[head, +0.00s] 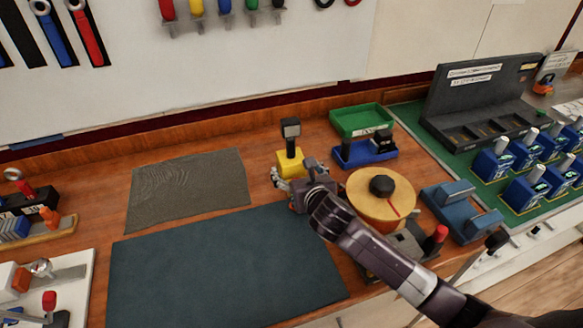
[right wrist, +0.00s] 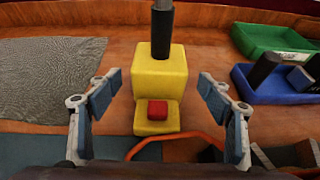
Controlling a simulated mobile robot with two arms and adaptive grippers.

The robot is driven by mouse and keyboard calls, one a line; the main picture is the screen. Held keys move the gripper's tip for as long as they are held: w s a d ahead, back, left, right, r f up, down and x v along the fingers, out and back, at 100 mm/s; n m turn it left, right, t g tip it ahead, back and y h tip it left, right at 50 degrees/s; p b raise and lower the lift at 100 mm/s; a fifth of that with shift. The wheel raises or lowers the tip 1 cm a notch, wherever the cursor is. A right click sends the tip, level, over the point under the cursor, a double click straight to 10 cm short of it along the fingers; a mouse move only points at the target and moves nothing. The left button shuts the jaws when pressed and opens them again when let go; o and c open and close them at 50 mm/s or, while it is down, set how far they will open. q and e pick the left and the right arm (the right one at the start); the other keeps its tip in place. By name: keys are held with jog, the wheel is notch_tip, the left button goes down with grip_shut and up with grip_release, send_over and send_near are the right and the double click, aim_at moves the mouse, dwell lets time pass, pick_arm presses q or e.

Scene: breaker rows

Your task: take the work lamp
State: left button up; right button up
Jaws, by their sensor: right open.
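The work lamp (head: 290,160) stands upright on the wooden bench, with a yellow block base, a dark stem and a dark lamp head. In the right wrist view the lamp's yellow base (right wrist: 160,75) is centred ahead, with a red button on its low front step; the lamp head is out of that view. My right gripper (head: 292,174) is open and empty just in front of the lamp. Its two fingers (right wrist: 157,92) show left and right of the base, with gaps on both sides. My left gripper is not in view.
A green tray (head: 361,119) and a blue tray (head: 366,151) stand right of the lamp. A round wooden disc with a black knob (head: 381,187) is close beside my right gripper. A grey mat (head: 188,188) and a dark mat (head: 220,265) lie flat and clear to the left.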

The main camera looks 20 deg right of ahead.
aim_at(294, 168)
jog(key=x, duration=0.4)
jog(key=shift+s+a+f, duration=0.1)
jog(key=shift+f, duration=0.15)
jog(key=c, duration=1.5)
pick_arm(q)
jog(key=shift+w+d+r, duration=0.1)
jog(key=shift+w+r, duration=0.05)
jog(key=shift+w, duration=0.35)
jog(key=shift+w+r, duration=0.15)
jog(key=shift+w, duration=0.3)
pick_arm(e)
jog(key=shift+c, duration=0.9)
